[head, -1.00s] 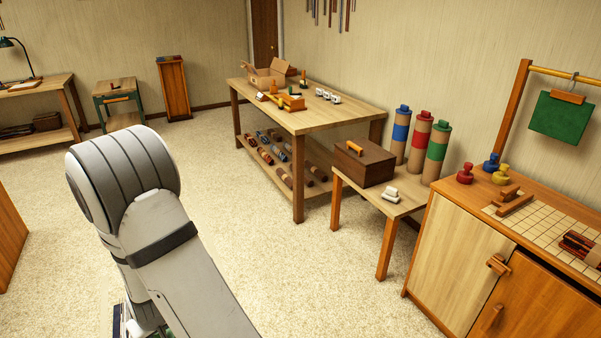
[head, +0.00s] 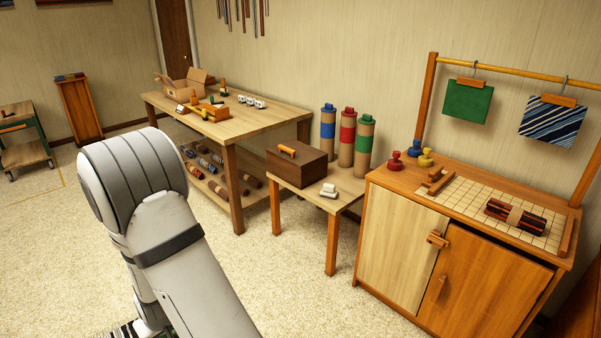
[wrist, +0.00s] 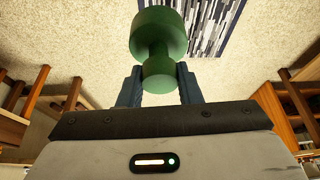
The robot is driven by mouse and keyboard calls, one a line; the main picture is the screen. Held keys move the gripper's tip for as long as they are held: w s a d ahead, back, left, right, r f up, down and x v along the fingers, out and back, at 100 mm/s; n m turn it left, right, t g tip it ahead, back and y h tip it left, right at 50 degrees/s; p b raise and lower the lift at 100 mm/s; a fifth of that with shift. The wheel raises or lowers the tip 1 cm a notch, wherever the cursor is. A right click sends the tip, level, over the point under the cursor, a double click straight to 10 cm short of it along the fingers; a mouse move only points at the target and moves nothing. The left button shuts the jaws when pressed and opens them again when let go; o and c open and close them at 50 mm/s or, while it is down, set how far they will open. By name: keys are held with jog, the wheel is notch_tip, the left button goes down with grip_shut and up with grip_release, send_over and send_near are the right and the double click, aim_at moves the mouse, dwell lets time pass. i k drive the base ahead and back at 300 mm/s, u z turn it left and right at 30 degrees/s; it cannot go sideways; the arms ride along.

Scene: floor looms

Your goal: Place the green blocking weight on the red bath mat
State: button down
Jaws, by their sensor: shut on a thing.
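My gripper (wrist: 160,82) is shut on the green blocking weight (wrist: 158,34), seen in the wrist view. The weight has a wide round end, a narrow neck and a smaller round end between the two dark fingers. In the head view my arm hides the gripper and the weight. I cannot make out a flat red bath mat in either view. A rolled dark red and black striped textile with a pale band (head: 515,217) lies on the gridded top of the cabinet; I cannot tell whether it is the mat.
A wooden cabinet (head: 400,255) stands at right, with red (head: 394,161), blue (head: 415,148) and yellow (head: 425,158) weights on top. A low table (head: 345,190) holds a brown box (head: 297,164). A striped mat (wrist: 210,22) lies on the floor below the gripper. Open carpet lies in front.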

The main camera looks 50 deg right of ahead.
aim_at(517, 210)
jog(key=u, duration=2.05)
jog(key=i, duration=0.1)
jog(key=z, duration=3.2)
